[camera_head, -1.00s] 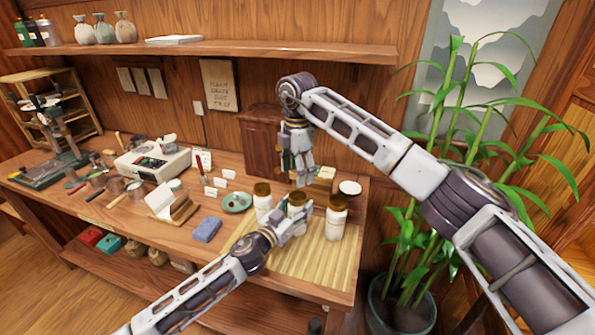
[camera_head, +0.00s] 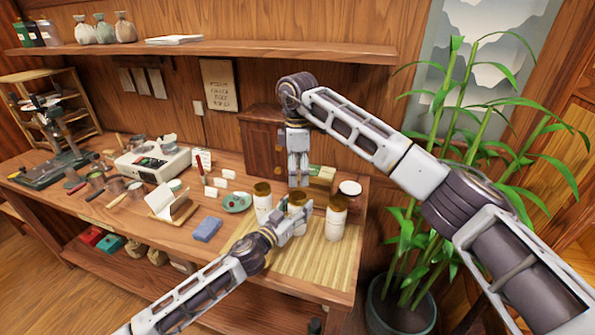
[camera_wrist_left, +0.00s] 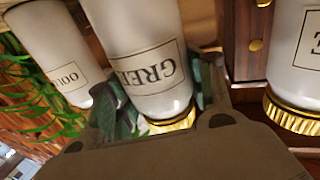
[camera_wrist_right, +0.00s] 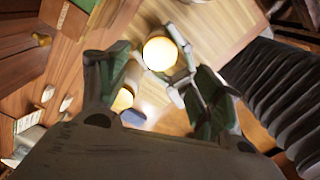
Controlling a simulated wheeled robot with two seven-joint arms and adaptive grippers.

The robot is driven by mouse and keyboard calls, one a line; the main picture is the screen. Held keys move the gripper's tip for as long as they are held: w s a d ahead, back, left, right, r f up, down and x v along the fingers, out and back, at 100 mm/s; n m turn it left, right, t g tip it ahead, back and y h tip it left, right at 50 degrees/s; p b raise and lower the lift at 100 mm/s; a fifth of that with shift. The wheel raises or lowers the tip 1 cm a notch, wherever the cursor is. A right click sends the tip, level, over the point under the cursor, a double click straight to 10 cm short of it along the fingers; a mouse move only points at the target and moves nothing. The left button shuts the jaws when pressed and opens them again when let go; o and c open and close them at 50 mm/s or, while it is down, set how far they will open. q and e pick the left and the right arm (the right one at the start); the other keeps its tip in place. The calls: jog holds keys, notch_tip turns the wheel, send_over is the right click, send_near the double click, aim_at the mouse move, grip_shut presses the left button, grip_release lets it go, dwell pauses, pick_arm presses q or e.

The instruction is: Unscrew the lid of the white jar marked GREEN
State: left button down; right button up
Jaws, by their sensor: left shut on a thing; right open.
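The white jar marked GREEN (camera_wrist_left: 140,30) appears upside down in the left wrist view. In the head view it is the middle jar, partly hidden, with its gold-brown lid (camera_head: 297,199) on. The lid shows from above in the right wrist view (camera_wrist_right: 160,53). My left gripper (camera_head: 296,220) is shut on the jar's body from the front. My right gripper (camera_head: 299,184) points down above and just behind the lid, open and empty. Its spread fingers (camera_wrist_right: 157,88) appear on either side of the lid's near edge in the right wrist view, apart from it.
Similar lidded jars stand close by, on the left (camera_head: 263,208) and right (camera_head: 336,221). A bamboo mat (camera_head: 315,265) lies under the jars. A green dish (camera_head: 237,202), blue block (camera_head: 207,229) and white bowl (camera_head: 350,188) are near. A wooden cabinet (camera_head: 262,143) stands behind.

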aim_at(298, 195)
jog(key=shift+f, duration=4.05)
jog(key=shift+c, duration=0.5)
jog(key=c, duration=1)
jog(key=shift+n, duration=0.3)
